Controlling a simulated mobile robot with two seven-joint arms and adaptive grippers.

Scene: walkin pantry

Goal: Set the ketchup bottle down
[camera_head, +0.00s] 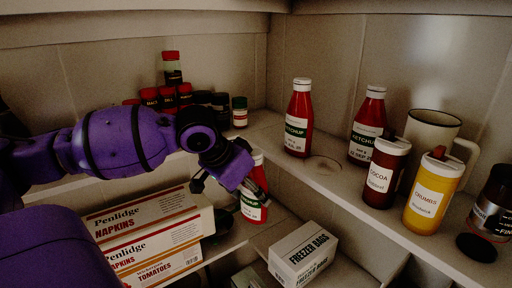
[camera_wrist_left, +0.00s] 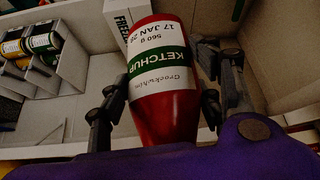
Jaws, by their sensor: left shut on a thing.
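My left gripper (camera_head: 222,180) is shut on a red ketchup bottle (camera_head: 255,200) with a white cap and a white and green label. In the head view the bottle is about upright, in front of the shelf edge and left of the two other ketchup bottles. The gripper covers part of it. In the left wrist view the held ketchup bottle (camera_wrist_left: 164,85) sits between the two fingers. One ketchup bottle (camera_head: 299,120) stands on the right-hand shelf, and another (camera_head: 367,128) stands further right. My right gripper does not show.
A ring-shaped mark (camera_head: 323,164) lies on the shelf between the ketchup bottles. A cocoa jar (camera_head: 384,175), a crumbs jar (camera_head: 430,198) and a cream pitcher (camera_head: 428,128) stand further right. Spice jars (camera_head: 172,97) stand at the back. Napkin boxes (camera_head: 140,222) and a freezer bags box (camera_head: 303,255) are lower.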

